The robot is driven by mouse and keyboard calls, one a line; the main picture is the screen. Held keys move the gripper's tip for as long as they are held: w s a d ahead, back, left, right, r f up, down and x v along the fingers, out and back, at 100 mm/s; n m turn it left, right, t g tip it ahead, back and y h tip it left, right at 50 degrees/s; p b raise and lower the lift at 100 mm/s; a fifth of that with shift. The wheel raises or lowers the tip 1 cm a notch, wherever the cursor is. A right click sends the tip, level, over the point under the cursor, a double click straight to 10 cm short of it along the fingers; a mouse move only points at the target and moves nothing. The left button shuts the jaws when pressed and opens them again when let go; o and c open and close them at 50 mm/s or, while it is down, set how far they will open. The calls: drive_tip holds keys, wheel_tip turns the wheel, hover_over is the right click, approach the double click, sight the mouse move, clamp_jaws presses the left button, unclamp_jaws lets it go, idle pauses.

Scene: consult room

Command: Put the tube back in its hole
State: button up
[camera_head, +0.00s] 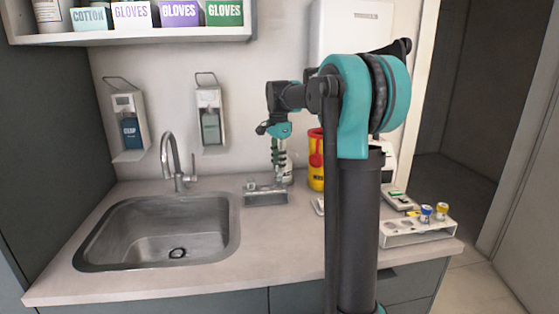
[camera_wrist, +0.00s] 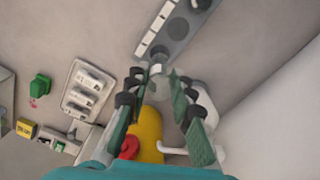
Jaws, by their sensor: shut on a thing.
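My gripper (camera_head: 278,160) points down over a small grey metal rack (camera_head: 265,198) on the counter, right of the sink. In the wrist view its two green fingers (camera_wrist: 158,108) are closed around a pale, translucent tube (camera_wrist: 157,86), which is mostly hidden by the fingers in the head view. The grey rack (camera_wrist: 188,22) shows at the top of the wrist view with dark round holes in a row. The tube's far end is close to the rack's near end. I cannot tell whether it has entered a hole.
A yellow container with red (camera_head: 316,165) stands just right of the gripper, close behind the fingers. A white rack (camera_head: 425,232) with blue- and yellow-capped tubes sits at the counter's right edge. The sink (camera_head: 160,240) and tap (camera_head: 173,160) are to the left.

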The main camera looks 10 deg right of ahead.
sight(278, 182)
drive_tip(key=shift+f, duration=0.45)
drive_tip(key=shift+a+f, duration=0.1)
drive_tip(key=shift+a, duration=0.05)
drive_tip(key=shift+f, duration=0.15)
idle(0.7)
drive_tip(key=shift+f, duration=2.2)
drive_tip(key=o, duration=1)
